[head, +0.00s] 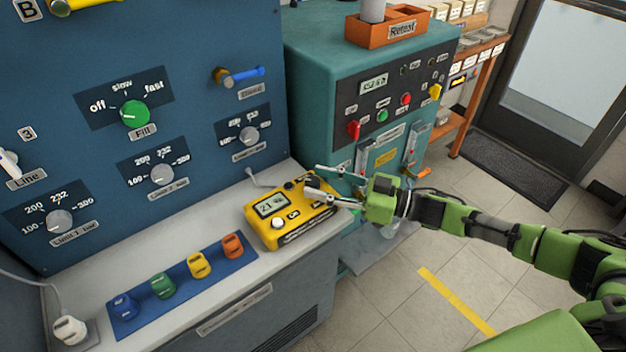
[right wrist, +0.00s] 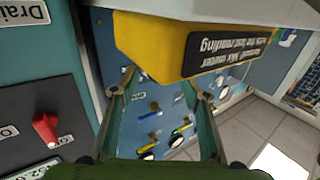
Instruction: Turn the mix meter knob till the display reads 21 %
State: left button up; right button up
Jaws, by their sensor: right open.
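The yellow mix meter (head: 291,229) sits on the grey bench ledge, and its display (head: 270,205) appears to read 21 %. A round white control (head: 278,223) is on its front, below the display. Small dark parts show at its back right, partly covered by my right gripper (head: 313,181). That gripper is open, its fingers spread at the meter's right end; I cannot tell whether they touch it. In the right wrist view the fingers of my right gripper (right wrist: 160,93) are apart with nothing between them, below the meter's yellow side (right wrist: 148,40). My left gripper is not in view.
A blue strip (head: 150,320) with several coloured pieces lies left of the meter. The blue panel (head: 190,55) with knobs rises behind. A teal cabinet (head: 310,60) carries an orange Retest tray (head: 370,40). Open tiled floor (head: 390,300) lies to the right.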

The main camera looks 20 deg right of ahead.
jog(key=v, duration=0.9)
jog(key=shift+s+d, duration=0.2)
jog(key=shift+d, duration=0.15)
